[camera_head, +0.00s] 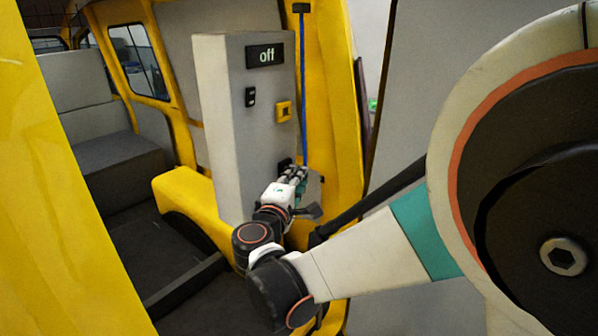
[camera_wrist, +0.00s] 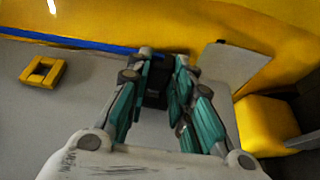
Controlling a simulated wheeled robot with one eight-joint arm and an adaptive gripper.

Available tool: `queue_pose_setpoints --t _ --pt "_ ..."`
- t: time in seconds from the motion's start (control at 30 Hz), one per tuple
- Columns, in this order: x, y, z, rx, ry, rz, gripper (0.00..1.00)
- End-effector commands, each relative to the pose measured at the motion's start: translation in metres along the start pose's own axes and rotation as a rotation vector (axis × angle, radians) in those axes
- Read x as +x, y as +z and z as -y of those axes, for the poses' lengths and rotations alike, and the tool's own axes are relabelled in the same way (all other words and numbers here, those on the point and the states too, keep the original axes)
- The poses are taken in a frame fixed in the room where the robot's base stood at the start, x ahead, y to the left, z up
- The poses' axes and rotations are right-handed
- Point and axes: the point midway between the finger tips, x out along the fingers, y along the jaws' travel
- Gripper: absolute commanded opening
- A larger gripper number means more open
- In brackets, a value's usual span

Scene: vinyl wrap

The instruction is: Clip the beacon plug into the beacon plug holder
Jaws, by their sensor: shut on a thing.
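My gripper (camera_head: 294,176) is at the lower right part of the grey cabinet's front. Its fingers (camera_wrist: 158,82) are closed around a black block, which I take to be the beacon plug (camera_wrist: 155,92). The fingers hide part of it, and I cannot tell whether it touches the panel. A blue cable (camera_head: 302,85) hangs from the top and runs down to the gripper; in the wrist view it ends near the fingertips. A yellow square frame with an opening, apparently the plug holder (camera_head: 283,111), is on the panel above the gripper. It also shows in the wrist view (camera_wrist: 43,71), left of the fingers, empty.
The grey cabinet (camera_head: 225,130) carries a display (camera_head: 266,56) reading "off" and a black switch (camera_head: 250,97). A yellow vehicle pillar (camera_head: 335,130) stands close on the right. A yellow wheel arch (camera_head: 190,195) is at the cabinet's lower left. The panel between gripper and frame looks clear.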

Motion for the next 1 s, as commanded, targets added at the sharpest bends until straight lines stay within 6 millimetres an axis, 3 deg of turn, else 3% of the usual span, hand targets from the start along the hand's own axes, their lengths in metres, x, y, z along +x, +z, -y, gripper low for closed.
queue_pose_setpoints --t 1.0 --pt "0.0024 -0.0063 0.0001 0.0 0.0 0.0 0.0"
